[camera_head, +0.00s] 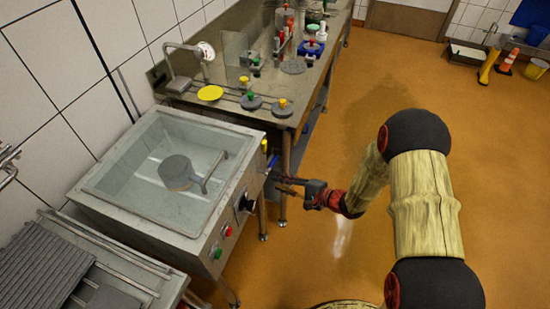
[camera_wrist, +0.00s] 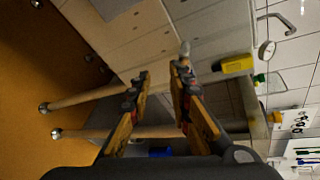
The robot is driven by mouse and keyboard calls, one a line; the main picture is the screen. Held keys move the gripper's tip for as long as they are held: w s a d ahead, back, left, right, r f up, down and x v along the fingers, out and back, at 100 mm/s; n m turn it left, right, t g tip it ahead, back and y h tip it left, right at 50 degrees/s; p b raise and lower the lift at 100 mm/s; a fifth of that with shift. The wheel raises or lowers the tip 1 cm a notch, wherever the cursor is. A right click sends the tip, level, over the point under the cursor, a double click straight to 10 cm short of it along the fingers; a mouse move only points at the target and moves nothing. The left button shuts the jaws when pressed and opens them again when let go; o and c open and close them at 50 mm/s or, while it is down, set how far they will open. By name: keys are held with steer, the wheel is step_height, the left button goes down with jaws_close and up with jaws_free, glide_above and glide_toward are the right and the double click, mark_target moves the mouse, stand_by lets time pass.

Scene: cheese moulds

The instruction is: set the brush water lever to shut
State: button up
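A small blue lever (camera_head: 271,161) sits on the right end of the steel sink unit (camera_head: 188,236), below a small yellow part (camera_head: 264,146). I take it for the brush water lever; its exact setting is too small to tell. My gripper (camera_head: 279,184) is just below and right of it, beside the unit's right end. In the wrist view my gripper (camera_wrist: 161,73) is open, with a clear gap and nothing between its fingertips. A pale rounded tip (camera_wrist: 185,48) shows just beyond the right finger; whether they touch I cannot tell. A yellow block (camera_wrist: 237,65) lies further right.
The sink holds water and a grey handled pot (camera_head: 178,172). A black knob (camera_head: 246,203), a red button (camera_head: 228,231) and a green button (camera_head: 217,252) are on its front. A steel bench (camera_head: 228,104) with several tools stands behind.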

mark_target(273, 160)
steer(key=w+d+r+t+h, duration=0.1)
steer(key=w+d+r+t, duration=0.1)
steer(key=w, duration=0.3)
steer(key=shift+n, duration=0.8)
steer(key=shift+r+b+x, duration=0.2)
steer(key=shift+b+x, duration=0.35)
steer(key=shift+x, duration=1.25)
steer(key=shift+r+b+x, duration=0.15)
steer(key=shift+b+x, duration=0.4)
steer(key=shift+x, duration=1.25)
steer(key=shift+c, duration=1.1)
jaws_close()
